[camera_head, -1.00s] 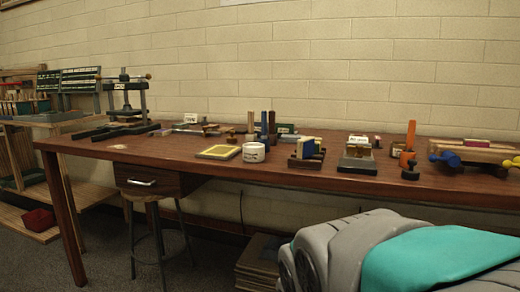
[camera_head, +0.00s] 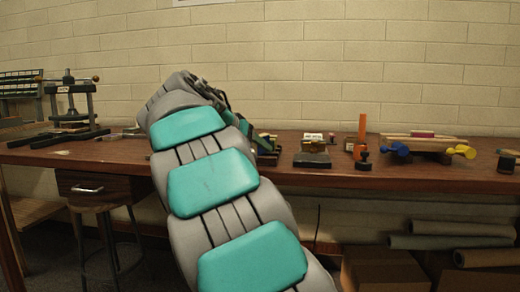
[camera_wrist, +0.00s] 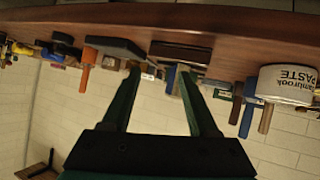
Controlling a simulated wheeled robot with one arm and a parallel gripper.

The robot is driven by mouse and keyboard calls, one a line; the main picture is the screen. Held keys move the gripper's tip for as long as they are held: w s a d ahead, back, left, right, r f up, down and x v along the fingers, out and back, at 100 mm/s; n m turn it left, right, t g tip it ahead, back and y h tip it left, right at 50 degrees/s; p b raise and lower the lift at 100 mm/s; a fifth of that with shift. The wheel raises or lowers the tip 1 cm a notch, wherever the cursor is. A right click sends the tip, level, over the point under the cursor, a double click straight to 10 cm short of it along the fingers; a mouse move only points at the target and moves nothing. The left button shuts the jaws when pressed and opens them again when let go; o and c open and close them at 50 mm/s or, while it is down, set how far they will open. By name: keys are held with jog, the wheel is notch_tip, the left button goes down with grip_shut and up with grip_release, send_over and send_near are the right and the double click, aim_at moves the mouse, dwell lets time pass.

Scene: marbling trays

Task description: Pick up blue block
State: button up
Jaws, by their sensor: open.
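In the wrist view, which shows the table upside down, my gripper (camera_wrist: 159,73) is open, with its two green fingers pointing at the table's objects. A small blue block (camera_wrist: 170,79) shows between the fingertips, nearer the right one, beside a dark brown holder (camera_wrist: 180,53). I cannot tell how far it is from the fingers; it is not gripped. A second, upright blue piece (camera_wrist: 247,120) stands further right among brown ones. In the head view my arm hides the blue pieces and most of the gripper; only part of the holder (camera_head: 267,158) shows.
The brown table (camera_head: 420,176) runs along a brick wall. A white paste pot (camera_wrist: 287,84) stands at the right in the wrist view. Right of my arm in the head view are a dark block (camera_head: 311,160), an orange upright piece (camera_head: 361,135) and a wooden rack (camera_head: 420,143).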

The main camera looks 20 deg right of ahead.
jog(key=m+t+h, duration=0.1)
send_near(261, 135)
jog(key=x, duration=0.2)
jog(key=shift+t, duration=0.3)
jog(key=x, duration=0.4)
jog(key=f+x, duration=0.1)
jog(key=x, duration=0.3)
jog(key=shift+s, duration=0.2)
grip_shut()
